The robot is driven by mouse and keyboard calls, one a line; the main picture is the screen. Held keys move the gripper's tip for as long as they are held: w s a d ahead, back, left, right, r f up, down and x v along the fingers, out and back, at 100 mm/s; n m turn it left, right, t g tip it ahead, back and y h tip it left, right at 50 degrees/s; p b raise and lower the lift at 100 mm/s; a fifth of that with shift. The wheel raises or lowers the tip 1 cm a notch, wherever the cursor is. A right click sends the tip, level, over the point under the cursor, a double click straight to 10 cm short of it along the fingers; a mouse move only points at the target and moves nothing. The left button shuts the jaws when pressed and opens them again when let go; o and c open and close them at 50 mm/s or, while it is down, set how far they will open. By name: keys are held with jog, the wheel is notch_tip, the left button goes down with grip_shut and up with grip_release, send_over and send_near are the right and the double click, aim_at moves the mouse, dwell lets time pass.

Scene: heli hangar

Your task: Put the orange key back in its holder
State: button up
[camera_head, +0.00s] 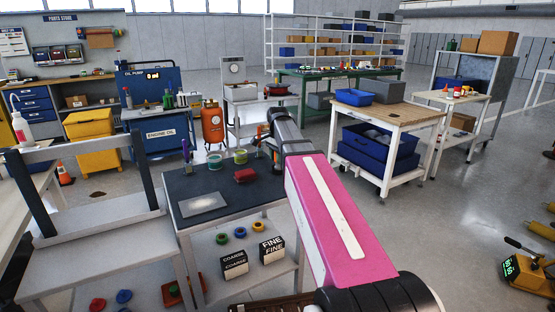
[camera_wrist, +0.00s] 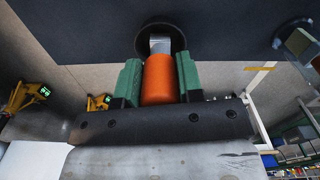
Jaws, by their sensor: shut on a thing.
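My gripper (camera_wrist: 160,83) has two green finger pads shut on the orange key (camera_wrist: 159,80), one on each side of its handle. The key's short flat metal end points away from my gripper. It overlaps a dark round fitting (camera_wrist: 146,37) on a dark surface, which may be the holder. I cannot tell whether the metal end is inside the fitting or only in front of it. In the head view my pink arm covers much of the area, and my gripper (camera_head: 268,143) shows only in part above the right side of the dark-topped table.
A white table with blue bins (camera_head: 378,147) is at the right. Open floor lies between.

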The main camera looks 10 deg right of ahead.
jog(key=shift+f, duration=0.35)
jog(key=o, duration=1)
jog(key=shift+r, duration=0.15)
notch_tip(320, 180, up, 12)
jog(key=shift+f, duration=0.1)
